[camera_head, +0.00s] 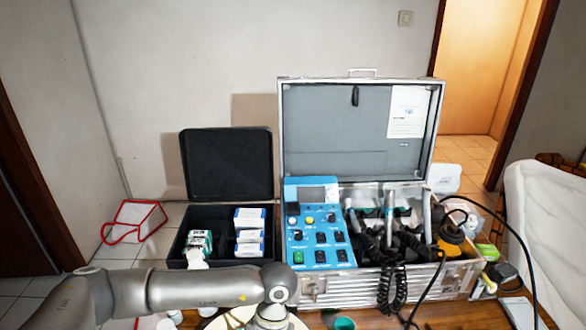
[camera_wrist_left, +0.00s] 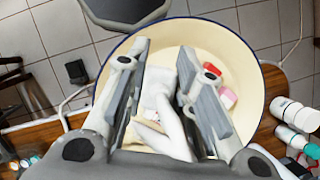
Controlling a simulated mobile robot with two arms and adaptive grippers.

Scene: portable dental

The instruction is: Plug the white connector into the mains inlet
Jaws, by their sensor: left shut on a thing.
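My left gripper (camera_wrist_left: 165,70) is in the left wrist view, above a cream basin with a blue rim (camera_wrist_left: 251,108). Its two grey fingers stand some way apart, shut on a crumpled-looking white thing (camera_wrist_left: 172,125) between them. I cannot tell whether this is the white connector, nor how much of it lies in the basin. In the head view my left arm reaches in from the left and its gripper is cut off at the bottom edge. The mains inlet cannot be made out. My right gripper is in neither view.
An open silver case (camera_head: 440,280) holds a blue control panel (camera_head: 322,258) and handpieces with black coiled cords (camera_head: 392,285). An open black case (camera_head: 228,165) with small boxes stands to its left. White bottles (camera_wrist_left: 295,112) stand right of the basin. A black cable (camera_head: 520,245) loops at right.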

